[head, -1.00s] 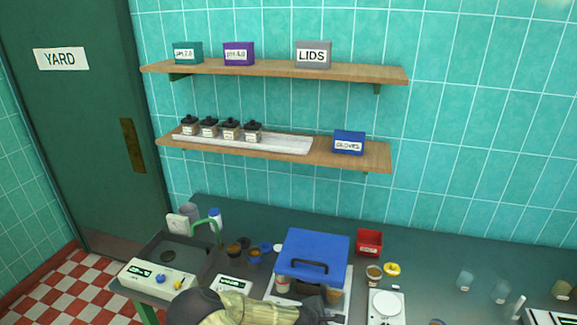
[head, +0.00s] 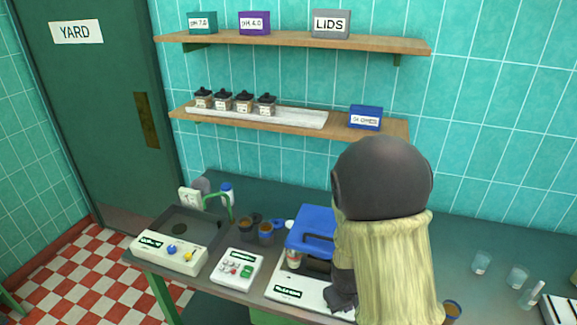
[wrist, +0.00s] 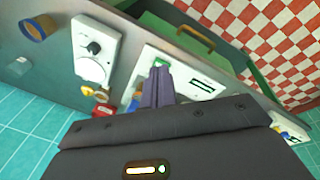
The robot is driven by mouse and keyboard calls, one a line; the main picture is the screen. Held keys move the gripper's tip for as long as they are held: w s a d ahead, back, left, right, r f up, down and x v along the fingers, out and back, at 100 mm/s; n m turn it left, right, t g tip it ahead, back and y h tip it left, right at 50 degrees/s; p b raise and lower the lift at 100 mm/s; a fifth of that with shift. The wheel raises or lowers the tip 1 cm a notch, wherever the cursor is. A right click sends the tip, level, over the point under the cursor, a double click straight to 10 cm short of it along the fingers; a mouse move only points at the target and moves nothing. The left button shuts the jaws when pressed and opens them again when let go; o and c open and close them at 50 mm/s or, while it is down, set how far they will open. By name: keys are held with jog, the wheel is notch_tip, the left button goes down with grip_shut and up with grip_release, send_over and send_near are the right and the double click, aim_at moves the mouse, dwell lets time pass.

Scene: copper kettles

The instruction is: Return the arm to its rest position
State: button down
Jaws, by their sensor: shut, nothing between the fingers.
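My arm rises in front of the bench in the head view, with its yellow-green sleeve and dark grey joint hiding part of the worktop. My gripper (wrist: 158,85) shows in the wrist view with its two dark fingers together and nothing between them. It points down toward the bench's front edge, over the white device with a dark display (wrist: 205,85). In the head view a dark part of my arm's end is low beside the blue-lidded box (head: 308,228); the fingertips cannot be made out there.
A sink (head: 190,228), a control panel (head: 168,254) and a white keypad device (head: 236,268) stand at left. Glass beakers (head: 481,262) stand at right. Shelves (head: 300,42) hang on the wall. In the wrist view a white dial device (wrist: 95,48) is nearby.

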jog(key=s+r+m+y+b, duration=0.1)
jog(key=s+r+m, duration=0.3)
jog(key=s+r, duration=0.4)
jog(key=shift+s+d+r+t+b, duration=0.15)
jog(key=shift+d+r+t+b, duration=0.15)
jog(key=shift+b, duration=0.25)
dwell(4.6)
